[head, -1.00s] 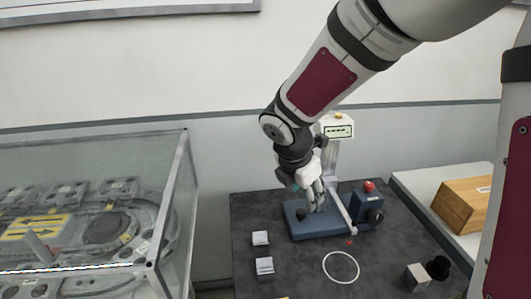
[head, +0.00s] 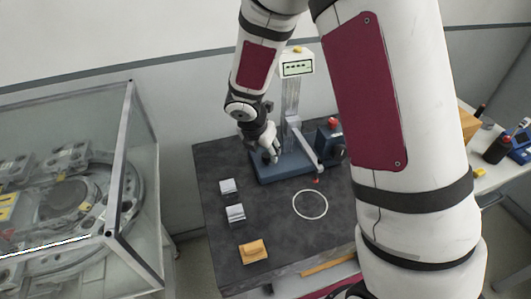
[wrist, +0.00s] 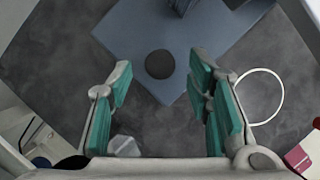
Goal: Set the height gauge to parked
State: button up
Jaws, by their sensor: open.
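The height gauge stands at the back of the dark table, with a blue base (head: 285,174), an upright column (head: 290,97) and a display head (head: 297,68) whose characters are too small to read. A pale slanting arm reaches from the column toward the front right. My gripper (head: 272,156) is open over the left part of the base. In the wrist view, the base (wrist: 215,45) lies below the open fingers (wrist: 163,92). A dark round knob (wrist: 160,64) on the base shows between and beyond the fingertips, apart from them.
A blue box with a red button (head: 334,124) stands right of the gauge. A white ring (head: 310,204) marks the table. Two grey blocks (head: 228,187) (head: 235,212) and an orange block (head: 253,251) lie at left. A glass case (head: 130,200) stands farther left.

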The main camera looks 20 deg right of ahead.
jog(key=shift+x, duration=1.15)
grip_shut()
jog(key=p, duration=0.2)
send_near(311, 142)
jog(key=f, duration=0.1)
jog(key=s+f, duration=0.2)
jog(key=f, duration=0.1)
jog(key=shift+s+a, duration=0.1)
grip_release()
jog(key=shift+a, duration=0.15)
jog(key=v, duration=1.1)
jog(key=shift+r, duration=0.35)
